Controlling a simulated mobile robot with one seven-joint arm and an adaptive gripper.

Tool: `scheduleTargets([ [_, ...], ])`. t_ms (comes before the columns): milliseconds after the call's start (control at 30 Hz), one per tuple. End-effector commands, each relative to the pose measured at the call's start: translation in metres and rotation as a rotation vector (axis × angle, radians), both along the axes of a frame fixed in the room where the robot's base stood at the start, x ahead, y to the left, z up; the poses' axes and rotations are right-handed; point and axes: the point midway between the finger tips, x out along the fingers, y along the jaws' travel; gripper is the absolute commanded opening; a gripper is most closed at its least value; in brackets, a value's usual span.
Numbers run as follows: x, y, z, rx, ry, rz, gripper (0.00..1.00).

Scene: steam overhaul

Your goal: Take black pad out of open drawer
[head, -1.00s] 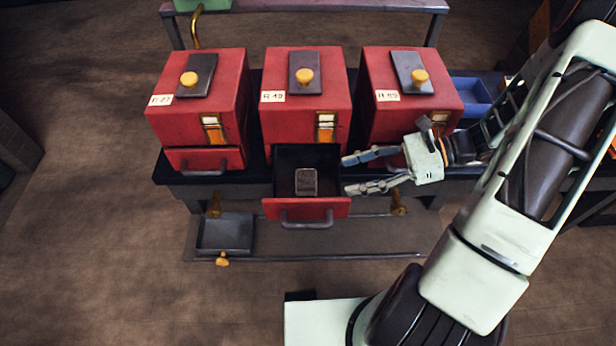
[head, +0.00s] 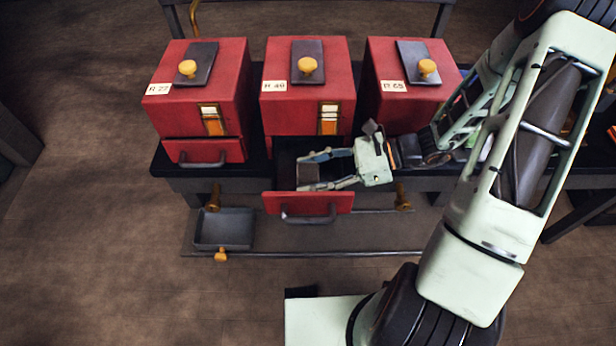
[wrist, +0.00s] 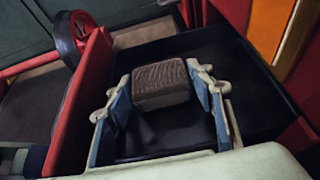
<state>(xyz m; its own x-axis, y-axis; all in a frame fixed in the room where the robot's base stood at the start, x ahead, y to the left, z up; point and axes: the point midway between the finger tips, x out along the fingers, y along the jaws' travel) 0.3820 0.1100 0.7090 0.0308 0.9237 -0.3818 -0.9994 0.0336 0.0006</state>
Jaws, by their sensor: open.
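The black pad (head: 308,174) is a small dark block with a ribbed top, lying in the open drawer (head: 285,202) of the middle red cabinet. In the wrist view the pad (wrist: 160,84) sits between the far ends of my fingers. My gripper (head: 311,172) is open, reaching into the drawer from the right, with one finger on each side of the pad. In the wrist view my gripper (wrist: 160,88) shows small or unclear gaps to the pad, so I cannot tell whether either finger touches it. The fingers partly hide the pad in the head view.
Red cabinets with yellow knobs stand left (head: 205,98), middle (head: 306,92) and right (head: 408,75) on a dark bench. The drawer front with its handle (head: 308,218) borders the near side. A dark tray (head: 224,230) lies lower left.

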Motion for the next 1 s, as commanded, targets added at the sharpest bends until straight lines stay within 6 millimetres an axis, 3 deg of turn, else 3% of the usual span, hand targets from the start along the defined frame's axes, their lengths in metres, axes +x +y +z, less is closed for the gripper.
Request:
scheduleTargets([
  [233, 0.000, 0.002, -0.001, -0.001, 0.000, 0.000, 0.49],
  [533, 0.000, 0.001, -0.001, -0.001, 0.000, -0.001, 0.17],
  [800, 0.000, 0.001, 0.004, -0.001, -0.002, 0.000, 0.17],
  [1000, 0.001, 0.001, 0.036, -0.003, -0.006, -0.001, 0.17],
])
